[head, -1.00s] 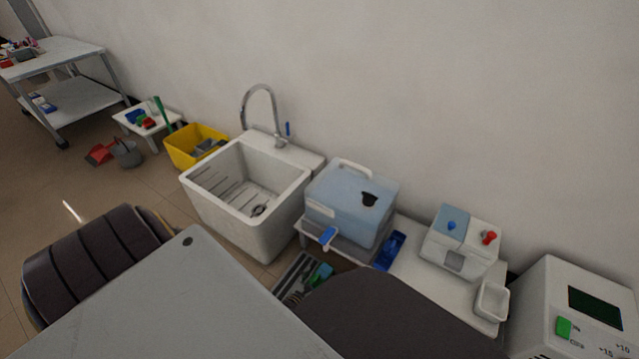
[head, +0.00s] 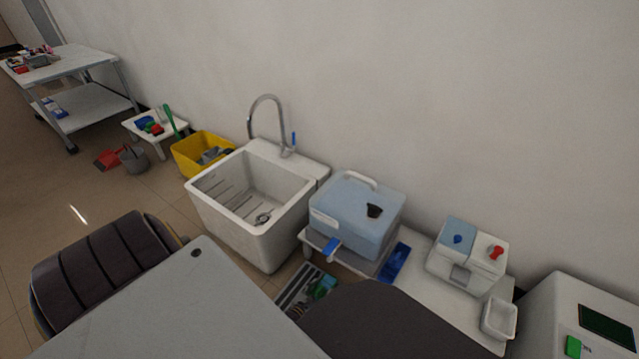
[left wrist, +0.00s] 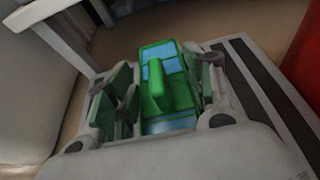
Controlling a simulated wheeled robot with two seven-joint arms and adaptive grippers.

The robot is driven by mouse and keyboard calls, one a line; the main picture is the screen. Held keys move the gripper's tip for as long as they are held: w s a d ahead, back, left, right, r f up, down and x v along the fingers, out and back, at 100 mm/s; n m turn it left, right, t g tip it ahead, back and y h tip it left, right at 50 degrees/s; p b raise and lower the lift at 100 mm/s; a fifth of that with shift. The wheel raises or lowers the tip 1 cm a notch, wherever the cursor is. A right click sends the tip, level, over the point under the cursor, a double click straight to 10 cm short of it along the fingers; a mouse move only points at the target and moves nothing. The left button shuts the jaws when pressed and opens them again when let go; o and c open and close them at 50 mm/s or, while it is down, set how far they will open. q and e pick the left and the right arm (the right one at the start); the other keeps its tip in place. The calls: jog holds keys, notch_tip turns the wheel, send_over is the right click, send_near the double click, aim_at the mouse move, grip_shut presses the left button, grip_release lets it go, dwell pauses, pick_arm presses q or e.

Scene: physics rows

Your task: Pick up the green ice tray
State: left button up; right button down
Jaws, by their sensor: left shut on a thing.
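The green ice tray (left wrist: 168,90) shows in the left wrist view, bright green with light blue patches and a raised green bar along its middle. My left gripper (left wrist: 160,100) is shut on it, with a dark green finger pad on each side. In the head view my left gripper (head: 322,288) is small and mostly hidden behind my own dark arm, near a striped grey mat (head: 296,290) below the sink. Whether the tray touches the surface under it, I cannot tell. My right gripper is not in view.
A white sink (head: 257,200) with a tall tap stands against the wall. A yellow crate (head: 190,157) stands left.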

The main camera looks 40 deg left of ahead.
aim_at(319, 289)
pick_arm(q)
jog(key=shift+c, duration=0.6)
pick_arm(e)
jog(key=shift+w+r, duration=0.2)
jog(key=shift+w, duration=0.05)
pick_arm(q)
jog(key=shift+r, duration=0.15)
